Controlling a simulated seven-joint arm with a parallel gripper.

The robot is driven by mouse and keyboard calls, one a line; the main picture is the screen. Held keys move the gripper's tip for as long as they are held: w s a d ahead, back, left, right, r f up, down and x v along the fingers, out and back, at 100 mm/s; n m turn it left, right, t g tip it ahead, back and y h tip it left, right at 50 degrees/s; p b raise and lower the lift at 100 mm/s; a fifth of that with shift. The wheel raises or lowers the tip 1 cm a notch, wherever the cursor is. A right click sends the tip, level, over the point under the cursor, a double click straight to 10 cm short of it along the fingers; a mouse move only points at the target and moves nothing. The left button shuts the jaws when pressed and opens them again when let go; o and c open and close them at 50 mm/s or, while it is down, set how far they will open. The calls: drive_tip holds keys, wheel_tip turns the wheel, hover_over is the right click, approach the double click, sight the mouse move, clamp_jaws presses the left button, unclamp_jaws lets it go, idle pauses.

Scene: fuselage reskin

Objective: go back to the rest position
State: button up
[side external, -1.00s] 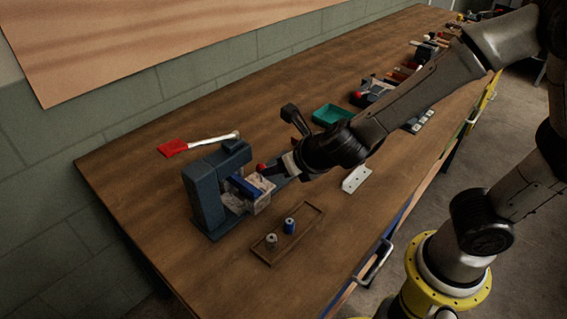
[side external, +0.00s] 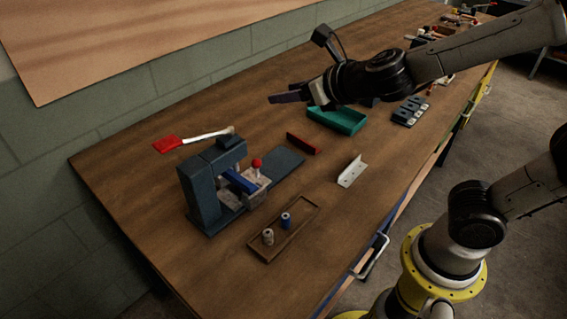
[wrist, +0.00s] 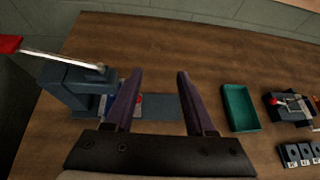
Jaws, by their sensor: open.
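My gripper (side external: 287,97) is raised above the bench, up and right of the dark blue-grey press-like machine (side external: 203,190). In the wrist view the two fingers of my gripper (wrist: 156,82) stand apart with nothing between them. The machine holds a blue block (side external: 238,181) and a pale block, with a red ball knob (side external: 257,163) beside them. The machine also shows in the wrist view (wrist: 65,88), left of my fingers. My gripper touches nothing.
A wooden tray (side external: 300,216) with two small spools stands in front of the machine. A red bar (side external: 303,144), a metal angle bracket (side external: 351,172) and a green bin (side external: 338,121) are to the right. The bench's front-left is clear.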

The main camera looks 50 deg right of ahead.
drive_tip(key=s+r+n+y, duration=0.5)
drive_tip(key=s+n, duration=0.4)
drive_tip(key=n, duration=1)
drive_tip(key=s+d+f+n+g+h, duration=0.3)
drive_tip(key=s+f+n+g, duration=0.3)
drive_tip(key=s+n, duration=0.6)
wheel_tip(320, 180, down, 2)
drive_tip(key=d+n, duration=0.1)
drive_tip(key=n, duration=0.4)
drive_tip(key=shift+s+d+f+g+h, duration=0.2)
drive_tip(key=shift+g+h, duration=0.1)
drive_tip(key=shift+h, duration=0.1)
